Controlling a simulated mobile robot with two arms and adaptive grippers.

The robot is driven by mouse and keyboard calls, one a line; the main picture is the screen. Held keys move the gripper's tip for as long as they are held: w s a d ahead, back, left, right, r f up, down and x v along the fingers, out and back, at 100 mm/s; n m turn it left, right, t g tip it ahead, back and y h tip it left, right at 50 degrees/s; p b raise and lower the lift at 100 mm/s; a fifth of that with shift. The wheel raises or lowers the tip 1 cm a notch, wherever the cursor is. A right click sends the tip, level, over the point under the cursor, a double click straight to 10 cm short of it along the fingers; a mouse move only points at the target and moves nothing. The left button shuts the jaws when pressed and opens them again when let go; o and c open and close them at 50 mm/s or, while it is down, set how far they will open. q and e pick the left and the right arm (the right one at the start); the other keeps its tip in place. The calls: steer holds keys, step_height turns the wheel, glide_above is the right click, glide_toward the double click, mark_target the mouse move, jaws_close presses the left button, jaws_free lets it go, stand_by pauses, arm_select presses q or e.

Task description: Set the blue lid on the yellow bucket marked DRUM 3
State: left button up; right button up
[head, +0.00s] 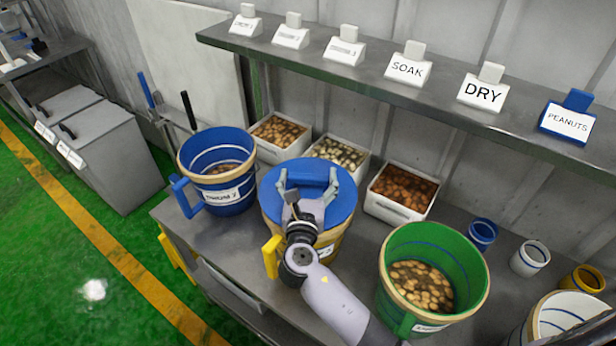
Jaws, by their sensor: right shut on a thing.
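The blue lid (335,208) is a round disc with a bar handle (308,172) on top. My right gripper (308,182) is shut on that handle from above. The lid lies level over the yellow bucket (270,257), covering its mouth. Part of the bucket's tan rim shows below the lid's edge. I cannot tell whether the lid touches the rim or hovers just above it. My right wrist hides the bucket's front, and its label is mostly covered and unreadable. My left gripper is out of view.
A blue bucket (228,205) stands close on the left, and an open green bucket (455,258) holding brown pieces stands on the right. White bins (405,210) line the back. A shelf (400,93) with label blocks overhangs the bench. Small cups stand at right.

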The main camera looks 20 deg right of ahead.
steer(key=shift+f+b, duration=0.85)
steer(key=shift+f, duration=0.3)
steer(key=o, duration=1.5)
steer(key=shift+r, duration=0.1)
steer(key=v, duration=1.2)
steer(key=shift+s, duration=0.1)
